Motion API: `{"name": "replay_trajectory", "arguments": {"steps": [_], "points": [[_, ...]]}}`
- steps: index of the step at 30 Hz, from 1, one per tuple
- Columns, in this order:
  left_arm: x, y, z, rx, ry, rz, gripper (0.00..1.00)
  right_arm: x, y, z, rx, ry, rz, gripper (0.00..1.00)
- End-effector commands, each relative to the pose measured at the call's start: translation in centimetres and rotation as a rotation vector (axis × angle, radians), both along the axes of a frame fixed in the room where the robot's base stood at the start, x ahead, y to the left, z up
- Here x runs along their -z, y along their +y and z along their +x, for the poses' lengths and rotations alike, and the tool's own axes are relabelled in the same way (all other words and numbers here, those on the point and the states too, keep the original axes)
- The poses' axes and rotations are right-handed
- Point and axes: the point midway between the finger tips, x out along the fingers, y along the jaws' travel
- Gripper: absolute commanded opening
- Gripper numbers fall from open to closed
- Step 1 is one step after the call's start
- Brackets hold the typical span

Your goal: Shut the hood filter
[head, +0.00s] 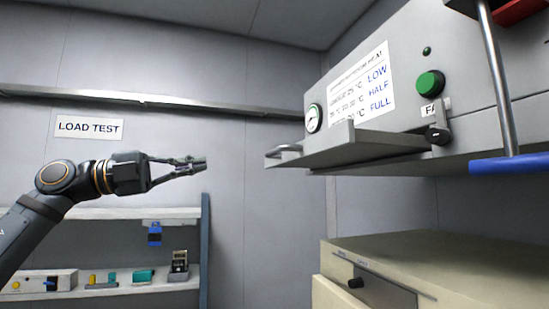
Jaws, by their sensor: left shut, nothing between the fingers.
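The hood (450,115) is a grey metal housing at the upper right. The hood filter (355,148) is a flat grey tray standing out from the hood's lower front, with a handle (284,151) at its left end. My left gripper (204,167) comes in from the left and points right at about the handle's height. It is shut and empty, apart from the handle with a clear gap between them. My right gripper is not in view.
A beige cabinet (440,255) stands below the hood. Shelves (130,213) with small items stand against the back wall at lower left. A metal rod (497,75) with a blue bar (510,163) is at the right. The air between gripper and filter is free.

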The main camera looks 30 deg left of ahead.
Motion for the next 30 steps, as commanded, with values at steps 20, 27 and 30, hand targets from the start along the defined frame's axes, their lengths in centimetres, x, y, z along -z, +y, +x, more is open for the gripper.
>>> {"name": "replay_trajectory", "arguments": {"steps": [20, 27, 30], "points": [[-2.9, -7.4, 9.0, 0.004, 0.0, -0.005, 0.0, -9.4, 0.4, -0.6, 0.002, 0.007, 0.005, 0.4], [-2.7, -8.7, 10.6, 0.001, -0.001, -0.005, 0.0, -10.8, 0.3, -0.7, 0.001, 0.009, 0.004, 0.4], [-2.6, -8.7, 10.7, -0.001, -0.002, -0.004, 0.0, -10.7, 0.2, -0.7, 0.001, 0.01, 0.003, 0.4]]}}
